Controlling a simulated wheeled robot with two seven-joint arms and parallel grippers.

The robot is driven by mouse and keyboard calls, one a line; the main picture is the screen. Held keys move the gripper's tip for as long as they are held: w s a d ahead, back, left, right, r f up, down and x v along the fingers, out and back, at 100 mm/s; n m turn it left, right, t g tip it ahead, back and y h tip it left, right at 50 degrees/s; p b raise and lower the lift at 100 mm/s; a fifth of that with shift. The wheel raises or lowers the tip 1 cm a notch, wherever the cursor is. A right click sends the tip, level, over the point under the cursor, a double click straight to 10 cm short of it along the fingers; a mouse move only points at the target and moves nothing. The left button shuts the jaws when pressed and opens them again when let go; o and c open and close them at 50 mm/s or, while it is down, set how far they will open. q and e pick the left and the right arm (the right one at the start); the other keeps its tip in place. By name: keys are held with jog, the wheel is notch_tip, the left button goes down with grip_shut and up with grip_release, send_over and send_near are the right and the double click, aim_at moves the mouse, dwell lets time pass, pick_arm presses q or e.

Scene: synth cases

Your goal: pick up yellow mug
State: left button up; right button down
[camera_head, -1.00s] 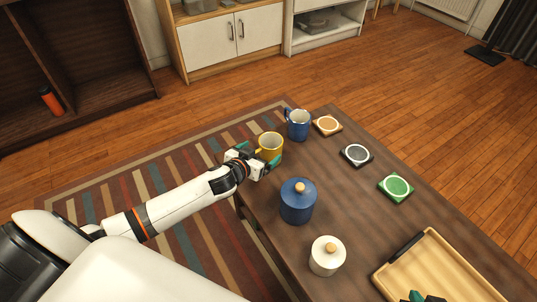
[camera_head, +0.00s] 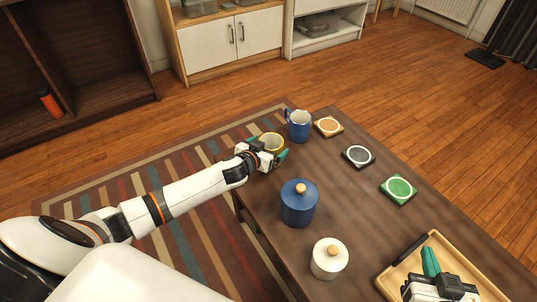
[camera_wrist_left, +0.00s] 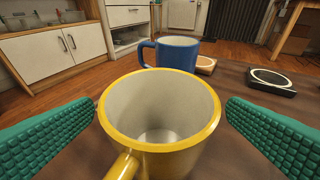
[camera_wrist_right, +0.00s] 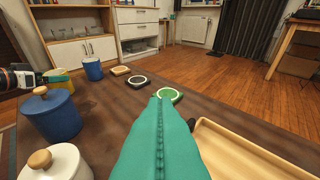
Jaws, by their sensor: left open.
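The yellow mug (camera_head: 271,138) stands at the table's far left edge, partly hidden by my left gripper in the head view. My left gripper (camera_head: 268,148) is open, its teal fingers on either side of the mug. In the left wrist view the yellow mug (camera_wrist_left: 160,135) is centred between the spread fingers, with gaps on both sides. Its handle points toward the camera, to the lower left. My right gripper (camera_head: 431,262) is over the tray, its teal fingers together and nothing visible between them.
A blue mug (camera_head: 299,126) stands just beyond the yellow mug. A blue lidded jar (camera_head: 298,205) and a white lidded jar (camera_head: 328,260) stand nearer. Orange (camera_head: 328,126), black (camera_head: 358,156) and green (camera_head: 398,189) coasters line the right side. A wooden tray (camera_head: 470,272) lies front right.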

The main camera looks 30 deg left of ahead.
pick_arm(q)
jog(key=c, duration=1.2)
jog(key=shift+c, duration=0.2)
jog(key=shift+r, duration=0.2)
